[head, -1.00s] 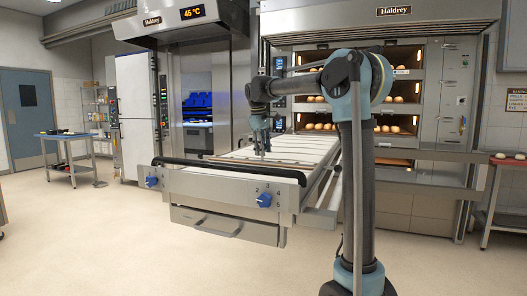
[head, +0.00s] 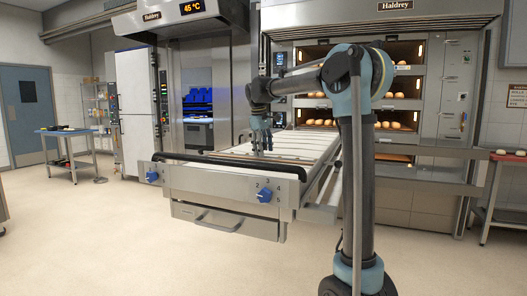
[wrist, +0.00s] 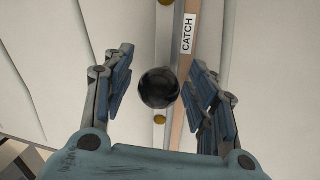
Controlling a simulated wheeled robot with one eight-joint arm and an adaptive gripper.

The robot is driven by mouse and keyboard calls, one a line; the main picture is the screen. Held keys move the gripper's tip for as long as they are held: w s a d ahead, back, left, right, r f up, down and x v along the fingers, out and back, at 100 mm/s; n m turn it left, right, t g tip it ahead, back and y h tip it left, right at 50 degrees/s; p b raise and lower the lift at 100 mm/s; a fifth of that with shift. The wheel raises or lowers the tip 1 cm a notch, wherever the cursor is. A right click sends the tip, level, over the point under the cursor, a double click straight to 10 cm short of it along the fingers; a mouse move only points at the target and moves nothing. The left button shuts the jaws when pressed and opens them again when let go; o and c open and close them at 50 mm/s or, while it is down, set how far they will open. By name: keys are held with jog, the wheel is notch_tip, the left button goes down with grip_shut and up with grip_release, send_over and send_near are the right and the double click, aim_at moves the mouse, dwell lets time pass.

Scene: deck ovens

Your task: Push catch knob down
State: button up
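The catch knob (wrist: 159,88) is a round black ball in the wrist view. It lies between the two fingers of my gripper (wrist: 160,92), which stand apart on its left and right with gaps on both sides. A white label reading "CATCH" (wrist: 188,34) sits on a wooden strip just beyond the knob. In the head view my gripper (head: 262,142) points down over the loader's pale top, near its front black bar. The knob is too small to make out there. Whether the gripper touches the knob from above cannot be told.
The loader (head: 225,190) has a black front handle bar (head: 230,166) and blue dials (head: 264,197). The deck oven (head: 400,100) with bread stands behind it. A blue table (head: 70,134) stands at the left. The floor in front is clear.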

notch_tip(320, 180, up, 12)
jog(key=s+a, duration=0.1)
jog(key=shift+s, duration=0.4)
jog(key=shift+f, duration=0.15)
dwell(0.3)
